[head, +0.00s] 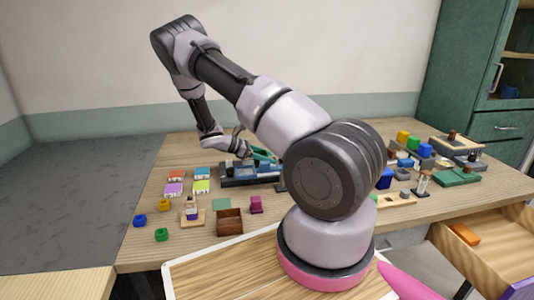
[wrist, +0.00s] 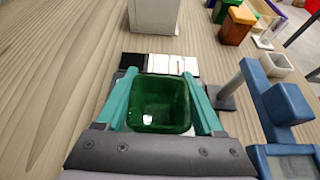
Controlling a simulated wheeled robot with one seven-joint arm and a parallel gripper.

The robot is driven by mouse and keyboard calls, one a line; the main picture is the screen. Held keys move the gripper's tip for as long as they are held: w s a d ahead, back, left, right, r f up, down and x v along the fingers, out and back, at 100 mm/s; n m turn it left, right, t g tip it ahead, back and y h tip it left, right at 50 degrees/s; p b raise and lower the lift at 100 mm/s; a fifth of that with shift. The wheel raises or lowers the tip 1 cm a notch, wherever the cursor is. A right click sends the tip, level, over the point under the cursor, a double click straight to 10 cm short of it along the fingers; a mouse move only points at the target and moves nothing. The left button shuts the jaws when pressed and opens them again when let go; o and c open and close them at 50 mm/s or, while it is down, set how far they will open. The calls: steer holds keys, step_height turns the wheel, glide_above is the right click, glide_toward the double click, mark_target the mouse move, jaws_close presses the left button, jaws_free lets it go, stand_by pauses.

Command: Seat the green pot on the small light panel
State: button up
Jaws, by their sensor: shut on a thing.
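My gripper (wrist: 160,78) is shut on the green pot (wrist: 160,104), with a teal finger on either side of it. I look down into the open, empty pot in the wrist view. A flat white piece with dark ends (wrist: 168,64), which looks like the small light panel, shows just beyond the pot's far rim. The pot hides part of it, and I cannot tell whether they touch. In the head view my gripper (head: 262,155) is over the back of the table, and the pot cannot be made out there.
A blue stand-like object (wrist: 285,104) is close on the right in the wrist view. A pale block (wrist: 154,15) stands beyond the panel. Green and orange containers (wrist: 236,25) are at upper right. Bare wood lies to the left.

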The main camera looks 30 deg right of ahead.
steer(key=shift+f, duration=0.2)
steer(key=o, duration=1.5)
